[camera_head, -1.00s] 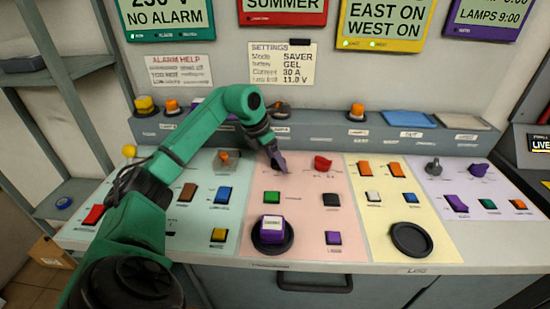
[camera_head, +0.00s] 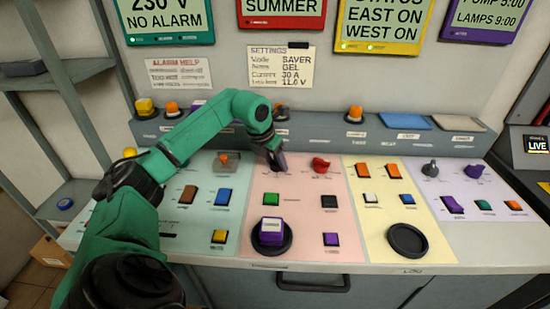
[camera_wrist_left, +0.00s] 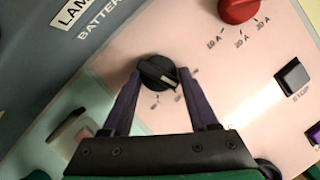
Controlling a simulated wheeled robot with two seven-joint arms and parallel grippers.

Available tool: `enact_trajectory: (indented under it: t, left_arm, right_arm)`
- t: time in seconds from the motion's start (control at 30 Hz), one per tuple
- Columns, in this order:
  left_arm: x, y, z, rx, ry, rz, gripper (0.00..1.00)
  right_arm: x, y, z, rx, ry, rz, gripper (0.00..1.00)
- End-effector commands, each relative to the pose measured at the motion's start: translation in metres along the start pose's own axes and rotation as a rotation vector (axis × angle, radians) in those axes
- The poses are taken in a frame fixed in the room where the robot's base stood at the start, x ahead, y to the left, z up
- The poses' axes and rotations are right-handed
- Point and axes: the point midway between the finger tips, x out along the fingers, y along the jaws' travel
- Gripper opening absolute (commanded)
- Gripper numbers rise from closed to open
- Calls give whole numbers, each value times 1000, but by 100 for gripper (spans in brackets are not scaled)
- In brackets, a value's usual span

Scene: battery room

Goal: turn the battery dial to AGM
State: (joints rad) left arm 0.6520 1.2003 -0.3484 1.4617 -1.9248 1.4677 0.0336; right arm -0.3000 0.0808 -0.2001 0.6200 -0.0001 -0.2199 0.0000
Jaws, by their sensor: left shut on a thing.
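The black battery dial (camera_wrist_left: 157,73) is on the pink panel (camera_wrist_left: 128,60), near the word BATTERY in the left wrist view. A pale pointer mark on it faces lower right; the small printed labels around it are too blurred to read. My left gripper (camera_wrist_left: 160,75) has its two purple fingers on either side of the dial, shut on it. My right gripper is not in view.
A red dial (camera_head: 320,165) sits right of my gripper, with green (camera_head: 271,199) and black (camera_head: 329,201) buttons in front. A ledge (camera_head: 310,143) runs behind.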

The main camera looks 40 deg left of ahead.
Motion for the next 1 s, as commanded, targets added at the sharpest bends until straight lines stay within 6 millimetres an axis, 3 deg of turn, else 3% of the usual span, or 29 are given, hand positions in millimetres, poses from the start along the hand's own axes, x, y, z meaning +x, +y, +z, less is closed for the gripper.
enact_trajectory:
  t: [0.5,1.0]
  left_arm:
    - [-3,-3,4,-346,-9,145,4]
    - [-2,-3,4,-427,-10,178,4]
  right_arm:
    - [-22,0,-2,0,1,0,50]
    - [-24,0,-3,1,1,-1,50]
